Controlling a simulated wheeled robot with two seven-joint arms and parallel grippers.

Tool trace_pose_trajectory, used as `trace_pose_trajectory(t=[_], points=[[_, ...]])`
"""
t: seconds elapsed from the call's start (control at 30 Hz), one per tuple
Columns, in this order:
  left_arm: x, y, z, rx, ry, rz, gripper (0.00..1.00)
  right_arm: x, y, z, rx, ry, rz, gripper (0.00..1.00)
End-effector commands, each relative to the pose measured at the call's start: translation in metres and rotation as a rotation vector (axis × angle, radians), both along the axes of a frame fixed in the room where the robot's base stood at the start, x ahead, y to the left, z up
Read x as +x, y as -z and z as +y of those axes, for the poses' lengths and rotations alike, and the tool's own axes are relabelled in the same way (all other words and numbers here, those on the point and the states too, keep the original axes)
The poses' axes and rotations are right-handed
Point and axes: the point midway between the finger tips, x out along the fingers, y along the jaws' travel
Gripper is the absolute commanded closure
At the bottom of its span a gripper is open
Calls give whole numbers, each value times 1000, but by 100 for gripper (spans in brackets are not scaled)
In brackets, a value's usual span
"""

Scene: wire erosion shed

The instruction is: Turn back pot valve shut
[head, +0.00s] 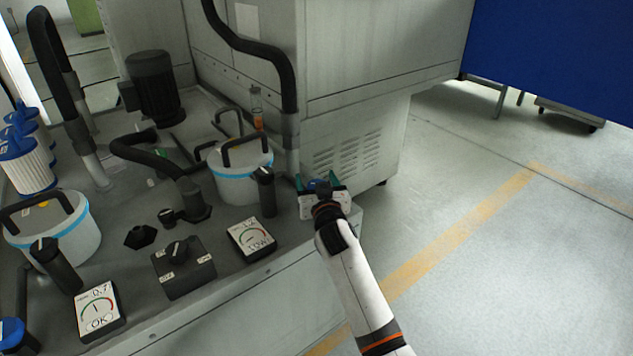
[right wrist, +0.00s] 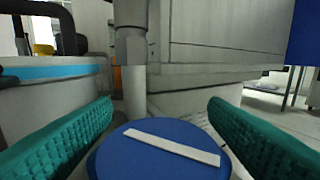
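The back pot (head: 240,185) is a white bucket with a blue rim and a dark handle. In the right wrist view, a round blue valve knob (right wrist: 160,155) with a white bar across its top lies between my right gripper's green fingers (right wrist: 160,118). The bar slants slightly down to the right. The fingers are spread, one on each side of the knob; I cannot tell whether they touch it. In the head view my right gripper (head: 318,186) is over the bench corner right of the back pot, hiding most of the knob. My left gripper is out of view.
A gauge reading LOW (head: 252,238) stands before the back pot. A front pot (head: 60,235), a gauge reading OK (head: 99,312), a black selector box (head: 183,268) and a second blue knob (head: 14,336) are farther left. A grey machine cabinet (head: 355,130) rises behind. The floor right is open.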

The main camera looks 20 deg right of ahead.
Motion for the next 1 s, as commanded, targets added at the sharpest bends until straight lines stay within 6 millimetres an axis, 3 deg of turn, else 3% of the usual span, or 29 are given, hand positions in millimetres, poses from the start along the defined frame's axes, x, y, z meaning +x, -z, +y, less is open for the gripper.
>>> trace_pose_trajectory(t=[0.2, 0.33, 0.77, 1.0], points=[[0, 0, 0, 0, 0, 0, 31, -1, 0, 0, 1, -1, 0, 31], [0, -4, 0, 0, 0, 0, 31, -12, 0, 2, 1, -1, 1, 31], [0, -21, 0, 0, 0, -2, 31, -96, 0, 10, 2, 0, 2, 31], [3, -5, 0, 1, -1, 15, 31, -118, 0, 13, 1, 0, 1, 31]])
